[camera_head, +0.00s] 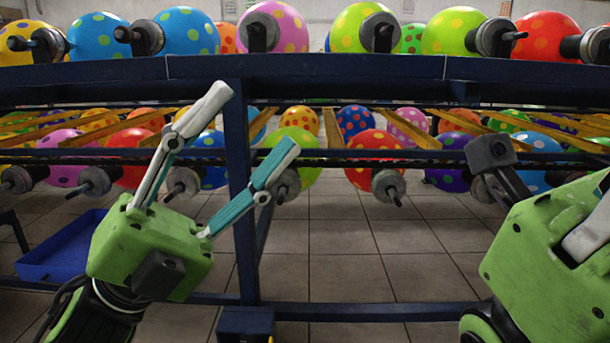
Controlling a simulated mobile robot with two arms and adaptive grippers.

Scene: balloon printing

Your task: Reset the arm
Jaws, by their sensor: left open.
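My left gripper (256,118) comes up from the lower left with a green body. Its two fingers, one grey-white and one teal, are spread wide with nothing between them. It stands in front of the blue rack post (240,190), and I cannot tell whether it touches. My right gripper (550,245) is at the right edge, partly cut off. Its green body shows, but its fingertips are not clear, so its opening cannot be read.
A blue rack (340,68) spans the view, with dotted balloons on grey holders in two rows, such as a green one (347,27) above and a red one (374,150) below. A blue tray (60,250) is at left. Tiled floor (350,250) shows between the arms.

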